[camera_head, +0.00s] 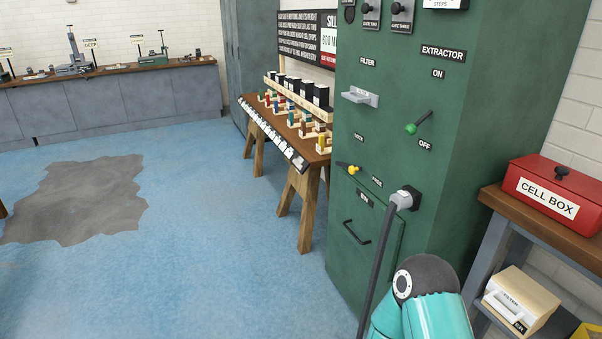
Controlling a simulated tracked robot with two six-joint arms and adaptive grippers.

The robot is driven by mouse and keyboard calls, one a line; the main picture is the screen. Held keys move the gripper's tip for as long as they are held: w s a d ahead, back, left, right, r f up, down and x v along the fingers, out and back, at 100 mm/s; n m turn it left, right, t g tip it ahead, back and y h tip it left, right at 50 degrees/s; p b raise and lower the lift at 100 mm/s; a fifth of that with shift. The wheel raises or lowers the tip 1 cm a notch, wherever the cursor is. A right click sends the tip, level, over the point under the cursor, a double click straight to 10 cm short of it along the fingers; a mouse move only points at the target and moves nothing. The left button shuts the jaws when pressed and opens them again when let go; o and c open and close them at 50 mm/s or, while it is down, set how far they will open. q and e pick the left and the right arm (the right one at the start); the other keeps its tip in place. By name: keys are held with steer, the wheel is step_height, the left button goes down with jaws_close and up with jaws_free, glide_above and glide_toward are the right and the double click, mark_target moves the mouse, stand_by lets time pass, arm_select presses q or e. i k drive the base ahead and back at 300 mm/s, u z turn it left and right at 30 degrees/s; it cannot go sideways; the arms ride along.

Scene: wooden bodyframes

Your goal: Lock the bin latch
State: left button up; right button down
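The bin latch (348,168) is a small lever with a yellow part and a dark end, on the front of the green extractor cabinet (480,130). It lies nearly flat, with its dark end toward the left. A small label that seems to read LOCK (358,137) is above it, and another (377,182), perhaps FREE, is to its lower right. Below is the bin front (370,250), a green panel with a black handle (356,232); it looks closed. Neither gripper is in view; only a teal part of my arm shows at the bottom right.
A green-knobbed switch (417,123) and a filter handle (361,96) are higher up. A shelf with a red cell box (558,195) stands right. Blue floor (230,250) is clear at left.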

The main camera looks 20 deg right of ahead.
mark_target(352, 168)
steer(key=u, duration=0.2)
steer(key=i, duration=1.7)
steer(key=z, duration=0.7)
steer(key=k, duration=0.9)
steer(key=z, duration=0.2)
steer(key=i, duration=0.9)
steer(key=u, duration=0.05)
